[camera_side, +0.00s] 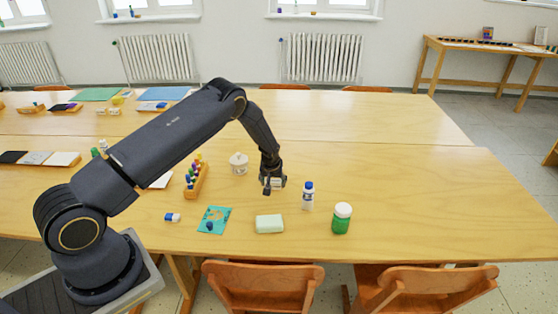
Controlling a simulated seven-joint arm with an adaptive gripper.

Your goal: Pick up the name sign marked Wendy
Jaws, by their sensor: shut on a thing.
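My gripper (270,186) points down just above the wooden table, right of the white lidded pot. It is shut on a small pale thing, likely the name sign (276,182). The fingers hide part of it, and no writing on it can be read at this size. I cannot tell whether it touches the table.
A blue-capped white bottle (308,197) and a green jar with white lid (341,218) stand to the right. A pale green block (269,224) lies in front. A white pot (239,163) and a wooden rack of bottles (195,180) stand left. The table's right side is clear.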

